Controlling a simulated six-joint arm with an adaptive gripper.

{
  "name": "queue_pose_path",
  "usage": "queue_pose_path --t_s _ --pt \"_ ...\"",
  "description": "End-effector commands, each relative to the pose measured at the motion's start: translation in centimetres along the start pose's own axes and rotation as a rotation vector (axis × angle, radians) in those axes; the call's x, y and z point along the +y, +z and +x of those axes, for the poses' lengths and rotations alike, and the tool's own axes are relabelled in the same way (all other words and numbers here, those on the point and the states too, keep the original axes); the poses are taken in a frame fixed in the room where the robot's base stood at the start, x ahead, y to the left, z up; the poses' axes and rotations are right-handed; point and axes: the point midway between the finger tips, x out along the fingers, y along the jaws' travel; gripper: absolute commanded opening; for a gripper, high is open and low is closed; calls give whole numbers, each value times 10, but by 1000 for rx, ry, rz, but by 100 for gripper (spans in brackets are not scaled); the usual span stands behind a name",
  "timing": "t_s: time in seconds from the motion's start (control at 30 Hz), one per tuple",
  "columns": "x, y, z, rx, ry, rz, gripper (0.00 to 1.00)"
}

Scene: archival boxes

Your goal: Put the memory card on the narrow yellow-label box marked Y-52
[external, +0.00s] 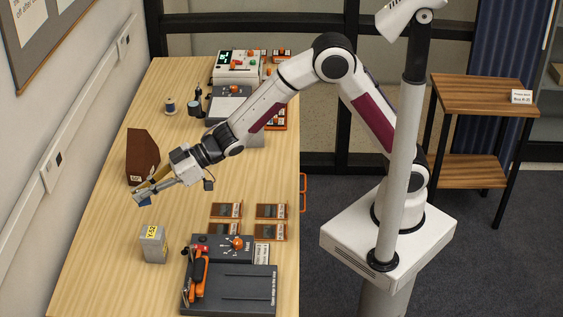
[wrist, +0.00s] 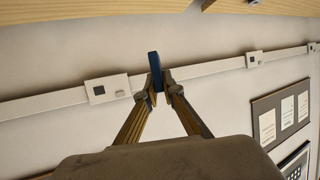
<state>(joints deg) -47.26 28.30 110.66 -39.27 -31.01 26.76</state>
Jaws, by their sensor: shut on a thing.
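My gripper (wrist: 160,92) is shut on the memory card (wrist: 154,66), a small dark blue piece pinched between the fingertips in the wrist view. In the external view, my gripper (external: 142,196) is above the left part of the table, with a bit of the blue card (external: 146,203) at its tips. The narrow grey box with a yellow label marked Y-52 (external: 153,249) stands upright on the table, nearer the camera than the gripper. The gripper and card are apart from this box.
A brown box (external: 142,152) stands just behind the gripper. A dark device with orange handles (external: 228,283) is right of the Y-52 box. Several orange-edged trays (external: 226,211) lie at the table's right. More devices (external: 238,67) stand at the far end. The wooden table (external: 95,240) is clear left of the box.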

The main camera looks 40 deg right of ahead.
Motion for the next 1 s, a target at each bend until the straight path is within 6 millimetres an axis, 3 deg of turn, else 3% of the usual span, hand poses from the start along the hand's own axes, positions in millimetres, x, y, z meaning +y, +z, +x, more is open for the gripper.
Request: queue_pose_path --t_s 0.53,1.0 --pt "0 52 22 -3 0 1 0" --pt "0 58 24 0 0 1 0"
